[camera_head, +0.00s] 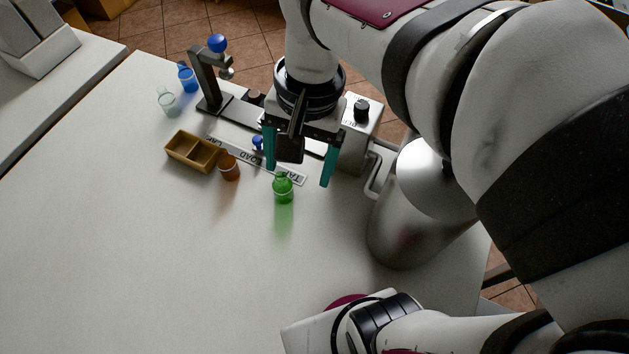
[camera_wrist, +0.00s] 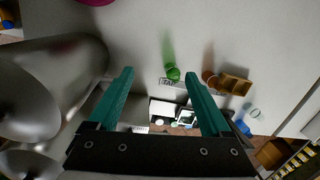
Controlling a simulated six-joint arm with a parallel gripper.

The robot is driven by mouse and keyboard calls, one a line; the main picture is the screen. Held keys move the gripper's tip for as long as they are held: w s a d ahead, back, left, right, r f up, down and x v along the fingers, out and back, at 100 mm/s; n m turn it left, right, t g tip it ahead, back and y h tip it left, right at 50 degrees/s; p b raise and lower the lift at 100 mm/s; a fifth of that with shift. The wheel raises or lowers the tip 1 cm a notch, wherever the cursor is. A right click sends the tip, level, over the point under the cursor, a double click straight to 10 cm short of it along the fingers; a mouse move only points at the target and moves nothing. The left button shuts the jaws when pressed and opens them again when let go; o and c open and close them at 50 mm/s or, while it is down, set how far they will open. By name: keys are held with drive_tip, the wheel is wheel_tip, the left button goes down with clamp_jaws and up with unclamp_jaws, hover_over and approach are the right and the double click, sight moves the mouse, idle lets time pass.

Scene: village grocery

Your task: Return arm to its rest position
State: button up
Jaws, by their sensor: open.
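My gripper (camera_head: 298,175) is open and hangs over the table near a grey device; nothing is between its teal fingers. In the wrist view, my gripper (camera_wrist: 158,75) also shows its two fingers spread apart. A small green bottle (camera_head: 283,189) stands on the table just in front of the fingers. It appears beyond the fingertips in the wrist view (camera_wrist: 173,74). My arm reaches in from the right and is bent over the table.
A brown bottle (camera_head: 229,168) and a wooden two-compartment box (camera_head: 180,156) are left of the gripper. A blue bottle (camera_head: 187,78), a pale vial (camera_head: 167,100) and a dark stand (camera_head: 205,75) are behind. A metal cylinder (camera_head: 405,225) is right. The table's left front is clear.

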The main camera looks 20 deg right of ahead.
drive_tip(key=s+f+n, duration=0.1)
drive_tip(key=s+f, duration=0.4)
drive_tip(key=s, duration=0.6)
drive_tip(key=shift+a, duration=0.3)
idle(1.0)
